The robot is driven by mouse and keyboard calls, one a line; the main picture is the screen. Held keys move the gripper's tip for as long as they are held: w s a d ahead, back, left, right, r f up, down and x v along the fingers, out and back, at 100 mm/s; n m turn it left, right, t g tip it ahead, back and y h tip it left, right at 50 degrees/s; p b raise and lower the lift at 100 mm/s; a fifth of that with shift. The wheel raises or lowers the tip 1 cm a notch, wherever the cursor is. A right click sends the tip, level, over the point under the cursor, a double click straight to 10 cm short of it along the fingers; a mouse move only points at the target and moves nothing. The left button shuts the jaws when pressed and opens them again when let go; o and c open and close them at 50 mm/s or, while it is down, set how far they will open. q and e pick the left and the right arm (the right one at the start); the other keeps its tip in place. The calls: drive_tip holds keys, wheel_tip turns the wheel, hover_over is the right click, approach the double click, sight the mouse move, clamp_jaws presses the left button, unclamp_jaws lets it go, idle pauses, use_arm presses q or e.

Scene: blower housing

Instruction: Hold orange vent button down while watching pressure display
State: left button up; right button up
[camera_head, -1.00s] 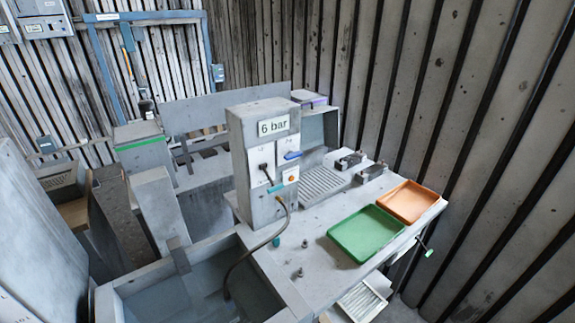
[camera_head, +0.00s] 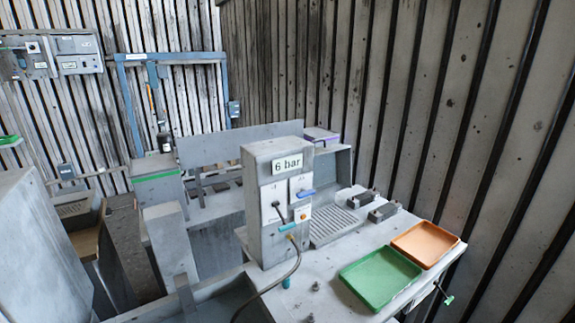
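The orange vent button (camera_head: 302,215) is a small orange dot on the lower right panel of a grey upright housing. A "6 bar" sign (camera_head: 287,163) sits near the top of that housing (camera_head: 263,211). A blue lever (camera_head: 305,193) is above the button, and a teal handle (camera_head: 287,228) is below and left of it. No lit pressure readout can be made out. Neither of my grippers is in view, and nothing touches the button.
A green tray (camera_head: 353,302) and an orange tray (camera_head: 454,241) lie on the grey bench right of the housing. A hose (camera_head: 290,273) hangs from the housing toward a basin. Two dark clamps (camera_head: 383,212) stand behind the trays. A ribbed wall closes the right side.

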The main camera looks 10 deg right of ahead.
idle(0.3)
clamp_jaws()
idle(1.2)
